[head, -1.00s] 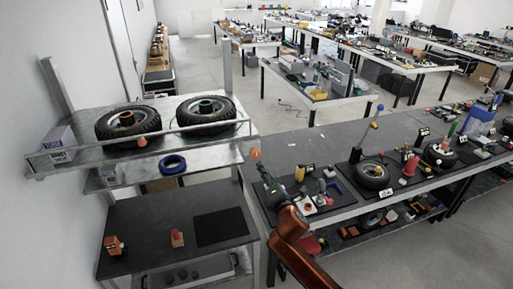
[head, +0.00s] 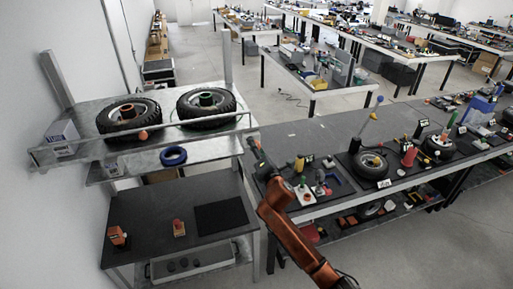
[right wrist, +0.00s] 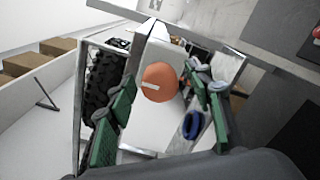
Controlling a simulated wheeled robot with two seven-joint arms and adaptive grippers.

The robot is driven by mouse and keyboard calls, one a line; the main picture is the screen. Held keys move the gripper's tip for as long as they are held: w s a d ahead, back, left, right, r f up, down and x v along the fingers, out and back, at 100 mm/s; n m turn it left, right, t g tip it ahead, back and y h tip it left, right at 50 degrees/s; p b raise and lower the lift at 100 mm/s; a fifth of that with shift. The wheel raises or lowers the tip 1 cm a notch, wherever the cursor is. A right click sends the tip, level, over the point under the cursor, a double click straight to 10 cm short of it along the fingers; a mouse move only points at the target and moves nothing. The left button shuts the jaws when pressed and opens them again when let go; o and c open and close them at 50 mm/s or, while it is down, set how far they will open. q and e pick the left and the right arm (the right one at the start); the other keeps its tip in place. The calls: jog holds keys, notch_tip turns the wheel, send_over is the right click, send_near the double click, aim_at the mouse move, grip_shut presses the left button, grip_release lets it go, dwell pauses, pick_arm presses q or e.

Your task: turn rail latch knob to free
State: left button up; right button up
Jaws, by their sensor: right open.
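An orange round knob (right wrist: 160,82) with a white bar mark sits between the green fingers of my right gripper (right wrist: 160,98) in the right wrist view. The fingers are open on either side, and I cannot tell whether they touch the knob. In the head view my right gripper (head: 256,152) is at the right end of the tyre rack and hides this knob. Another orange knob (head: 143,135) shows on the front rail (head: 205,123) of the top shelf. The white mark slants only slightly from level in the wrist picture. My left gripper is not in view.
Two tyres (head: 129,116) (head: 206,106) lie on the top shelf behind the rail. A blue ring (head: 173,156) lies on the shelf below. A lower table holds an orange item (head: 117,236) and a red button (head: 178,227). A cluttered workbench (head: 310,140) stands to the right.

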jog(key=shift+c, duration=0.2)
jog(key=c, duration=1.1)
jog(key=shift+m, duration=0.3)
jog(key=m, duration=0.4)
jog(key=shift+m, duration=0.3)
jog(key=m, duration=0.4)
jog(key=shift+f+m+b, duration=0.1)
jog(key=shift+m+b, duration=0.2)
jog(key=m, duration=0.4)
jog(key=shift+m, duration=2.1)
